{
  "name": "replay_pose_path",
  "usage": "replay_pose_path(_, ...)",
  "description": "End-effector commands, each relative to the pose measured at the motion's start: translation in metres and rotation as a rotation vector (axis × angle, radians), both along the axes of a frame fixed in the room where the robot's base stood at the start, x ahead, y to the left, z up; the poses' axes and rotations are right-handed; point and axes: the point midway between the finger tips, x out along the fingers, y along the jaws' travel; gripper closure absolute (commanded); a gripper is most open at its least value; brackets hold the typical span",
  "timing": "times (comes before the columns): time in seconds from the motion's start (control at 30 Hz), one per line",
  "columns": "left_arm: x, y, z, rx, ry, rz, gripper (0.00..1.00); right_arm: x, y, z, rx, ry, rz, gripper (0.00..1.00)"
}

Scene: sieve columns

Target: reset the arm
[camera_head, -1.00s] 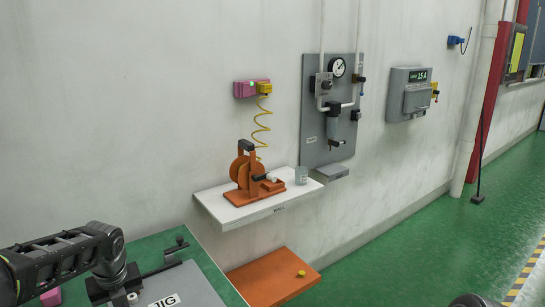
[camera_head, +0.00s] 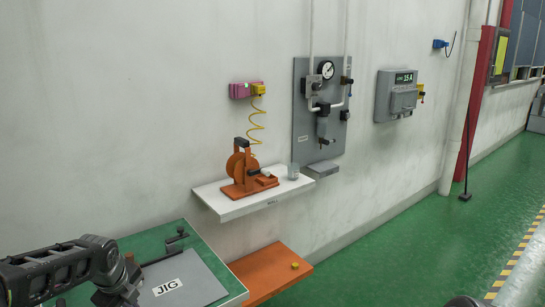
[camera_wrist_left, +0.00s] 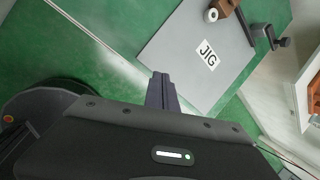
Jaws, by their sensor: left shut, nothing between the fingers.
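My left arm (camera_head: 60,268) comes in from the left in the head view, and its wrist hangs down over the front edge of the green table (camera_head: 140,240), beside the grey JIG plate (camera_head: 205,285). The fingertips are hidden there. In the left wrist view, my left gripper (camera_wrist_left: 162,82) shows its fingers together with nothing between them. They overlap the near part of the grey JIG plate (camera_wrist_left: 180,60) in the picture; whether they touch it cannot be told. My right gripper is not in view.
A white shelf (camera_head: 235,208) holds an orange hand mill (camera_head: 245,168) and a clear cup (camera_head: 293,171). An orange shelf (camera_head: 262,268) with a yellow knob is below. A grey gauge panel (camera_head: 305,130) and a meter box (camera_head: 396,96) hang on the wall. Green floor lies open at right.

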Motion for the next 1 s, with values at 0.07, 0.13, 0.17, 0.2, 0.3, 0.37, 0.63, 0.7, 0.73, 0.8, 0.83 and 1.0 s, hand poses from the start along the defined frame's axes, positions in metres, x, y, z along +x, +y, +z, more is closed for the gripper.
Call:
replay_pose_path(0.07, 0.005, -0.011, -0.010, -0.084, -0.037, 0.117, 1.00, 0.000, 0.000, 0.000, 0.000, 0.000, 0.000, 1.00)
replay_pose_path(0.13, 0.008, -0.025, -0.023, -0.182, -0.064, 0.246, 1.00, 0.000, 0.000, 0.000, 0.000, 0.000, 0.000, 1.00)
replay_pose_path(0.17, 0.009, -0.033, -0.032, -0.235, -0.073, 0.312, 1.00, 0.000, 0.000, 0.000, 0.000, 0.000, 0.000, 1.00)
replay_pose_path(0.2, 0.010, -0.045, -0.043, -0.311, -0.081, 0.406, 1.00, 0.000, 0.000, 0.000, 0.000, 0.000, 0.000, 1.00)
replay_pose_path(0.3, 0.004, -0.086, -0.085, -0.541, -0.062, 0.705, 1.00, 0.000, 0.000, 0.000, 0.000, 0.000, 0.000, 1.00)
replay_pose_path(0.37, -0.006, -0.114, -0.115, -0.684, -0.023, 0.913, 1.00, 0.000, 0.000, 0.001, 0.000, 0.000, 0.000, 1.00)
replay_pose_path(0.63, -0.134, -0.224, -0.251, -0.987, 0.282, 1.868, 1.00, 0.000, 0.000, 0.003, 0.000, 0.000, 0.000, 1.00)
replay_pose_path(0.7, -0.178, -0.240, -0.274, -0.945, 0.338, 2.009, 1.00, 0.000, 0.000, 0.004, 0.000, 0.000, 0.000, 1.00)
replay_pose_path(0.73, -0.196, -0.245, -0.282, -0.918, 0.356, 2.041, 1.00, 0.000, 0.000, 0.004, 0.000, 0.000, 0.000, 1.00)
replay_pose_path(0.8, -0.233, -0.255, -0.295, -0.846, 0.398, 2.074, 1.00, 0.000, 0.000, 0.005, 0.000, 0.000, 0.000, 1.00)
replay_pose_path(0.83, -0.247, -0.258, -0.299, -0.815, 0.416, 2.078, 1.00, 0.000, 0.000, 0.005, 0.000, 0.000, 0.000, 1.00)
replay_pose_path(1.0, -0.291, -0.272, -0.312, -0.709, 0.485, 2.063, 1.00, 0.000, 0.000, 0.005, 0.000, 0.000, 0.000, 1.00)
